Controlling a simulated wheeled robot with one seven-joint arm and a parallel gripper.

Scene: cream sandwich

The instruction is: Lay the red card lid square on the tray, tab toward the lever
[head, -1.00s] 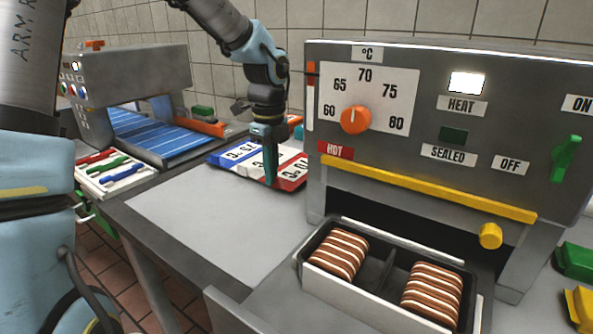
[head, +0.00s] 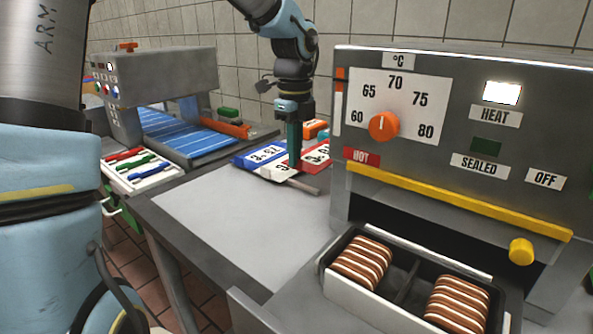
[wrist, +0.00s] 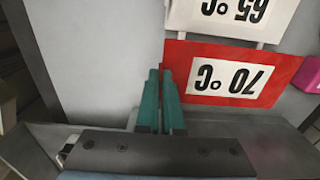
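The red card lid (wrist: 225,75), printed 70 °C, shows in the wrist view with its left edge at my gripper (wrist: 160,128). The teal fingers are close together with a sliver of red between them, and look shut on that edge. In the head view my gripper (head: 294,168) points down over the card rack, the red lid (head: 318,153) beside it. I cannot make out the lid's tab. The tray (head: 375,303) stands at the sealer's mouth, with a striped cream sandwich (head: 362,262) in one compartment and another (head: 456,303) in the other.
A white card (wrist: 225,18) printed 65 °C and a blue card (head: 250,158) lie beside the red one. The grey bench (head: 235,215) before them is bare. The sealer (head: 440,70), dial near 70, stands right. A blue belt machine (head: 160,75) stands left.

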